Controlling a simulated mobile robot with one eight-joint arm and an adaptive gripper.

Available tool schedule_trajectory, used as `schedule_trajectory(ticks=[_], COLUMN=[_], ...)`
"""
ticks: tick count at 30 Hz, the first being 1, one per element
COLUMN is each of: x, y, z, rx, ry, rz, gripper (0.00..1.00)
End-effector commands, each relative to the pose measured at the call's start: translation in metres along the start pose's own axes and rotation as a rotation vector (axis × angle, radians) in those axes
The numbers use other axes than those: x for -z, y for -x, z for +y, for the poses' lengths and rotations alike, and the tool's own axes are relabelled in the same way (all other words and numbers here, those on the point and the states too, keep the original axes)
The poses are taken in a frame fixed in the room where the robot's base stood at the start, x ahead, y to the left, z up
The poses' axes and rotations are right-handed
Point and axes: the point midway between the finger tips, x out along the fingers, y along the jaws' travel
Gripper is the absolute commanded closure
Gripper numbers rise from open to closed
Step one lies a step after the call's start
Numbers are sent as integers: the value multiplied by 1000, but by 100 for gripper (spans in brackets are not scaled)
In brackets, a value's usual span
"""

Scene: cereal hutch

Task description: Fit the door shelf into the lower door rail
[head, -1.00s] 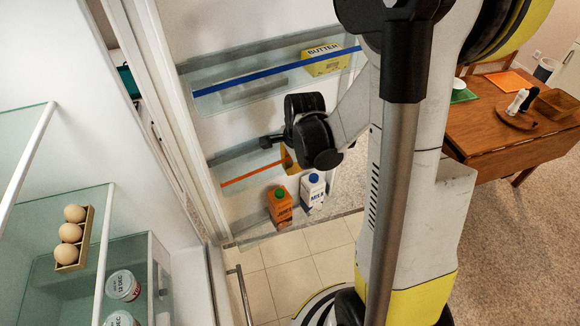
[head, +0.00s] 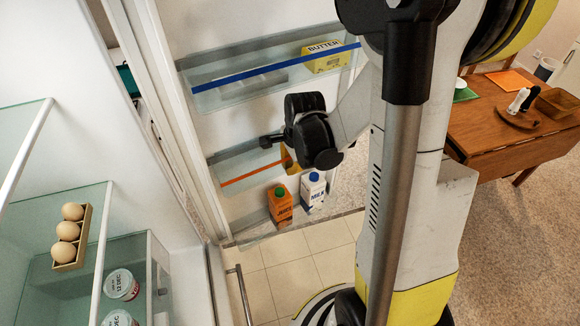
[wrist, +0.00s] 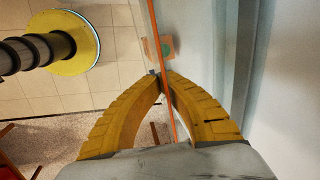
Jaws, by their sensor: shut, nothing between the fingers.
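The door shelf with an orange front strip (head: 238,178) is a clear tray on the inside of the open fridge door.
Above is a blue-striped shelf (head: 225,92) holding a butter box (head: 322,60). Below stand a juice carton (head: 280,206) and a milk carton (head: 312,192). Eggs (head: 67,231) and jars (head: 121,285) are in the fridge at left. A wooden table (head: 510,135) stands at right.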

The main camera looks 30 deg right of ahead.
Motion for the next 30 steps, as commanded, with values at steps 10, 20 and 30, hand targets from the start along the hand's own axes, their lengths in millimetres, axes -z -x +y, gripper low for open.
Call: schedule_trajectory(ticks=[10, 20, 30], x=[0, 0, 0], y=[0, -1, 25], z=[0, 0, 1], rx=[0, 0, 0], ry=[0, 0, 0], rz=[0, 0, 0], gripper=[100, 69, 69])
